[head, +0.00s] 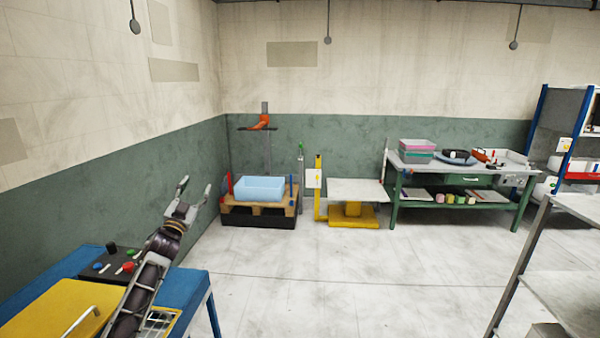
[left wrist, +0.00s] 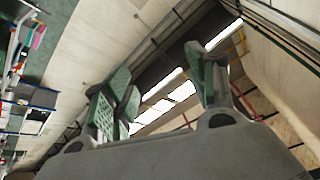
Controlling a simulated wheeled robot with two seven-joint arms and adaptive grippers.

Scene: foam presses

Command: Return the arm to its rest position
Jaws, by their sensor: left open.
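My left arm comes in from the lower left in the head view. My left gripper (head: 195,192) is raised above the blue table, fingers spread, with nothing between them. In the left wrist view the left gripper (left wrist: 160,88) shows two green-padded fingers wide apart, with the ceiling and its bright strips behind them. My right arm and gripper are not in view.
Below my left arm is a blue table (head: 190,287) with a yellow panel (head: 50,312) and a black control box (head: 112,262). A pallet (head: 262,208) with a blue bin (head: 262,189), a green workbench (head: 462,208) and a grey shelf (head: 565,290) stand beyond. The middle floor is clear.

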